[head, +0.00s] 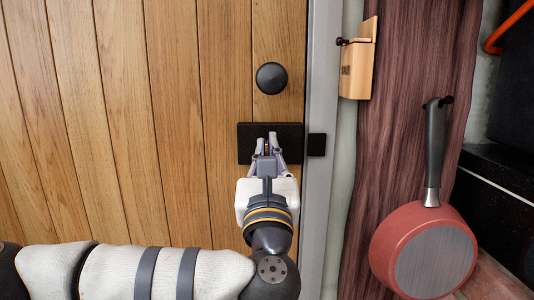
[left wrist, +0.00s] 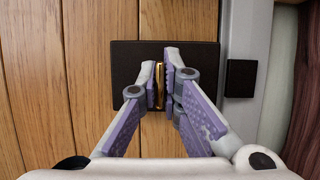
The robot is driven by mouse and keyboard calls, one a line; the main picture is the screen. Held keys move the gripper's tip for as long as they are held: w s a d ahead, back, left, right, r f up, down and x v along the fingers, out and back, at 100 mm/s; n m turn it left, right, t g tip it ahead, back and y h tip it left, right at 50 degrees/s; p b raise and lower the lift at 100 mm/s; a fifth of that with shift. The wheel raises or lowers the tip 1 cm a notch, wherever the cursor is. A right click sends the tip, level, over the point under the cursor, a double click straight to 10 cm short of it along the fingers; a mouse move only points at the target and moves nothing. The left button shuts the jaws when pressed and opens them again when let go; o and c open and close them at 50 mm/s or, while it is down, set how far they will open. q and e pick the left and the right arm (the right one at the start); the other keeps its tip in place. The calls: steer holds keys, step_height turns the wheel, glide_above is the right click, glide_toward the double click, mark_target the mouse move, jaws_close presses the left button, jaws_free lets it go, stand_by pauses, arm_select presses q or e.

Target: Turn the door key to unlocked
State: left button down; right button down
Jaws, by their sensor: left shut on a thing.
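The door key (left wrist: 158,84) is a narrow brass-coloured piece, upright in the left wrist view, in front of the dark lock plate (left wrist: 125,62). The plate also shows in the head view (head: 249,143), on the wooden door (head: 170,120) below a round black knob (head: 271,78). My left gripper (left wrist: 160,80) is shut on the key, one finger on each side; it also shows in the head view (head: 266,142). The fingers hide part of the key and plate. My right gripper is not in view.
A small black block (head: 316,145) sits on the grey door frame (head: 322,60), right of the plate. A wooden box (head: 358,70) hangs on the dark wood panel (head: 410,90). A red pan (head: 424,250) hangs further right.

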arm_select(q)
steer(key=c, duration=1.8)
jaws_free()
steer(key=v, duration=1.2)
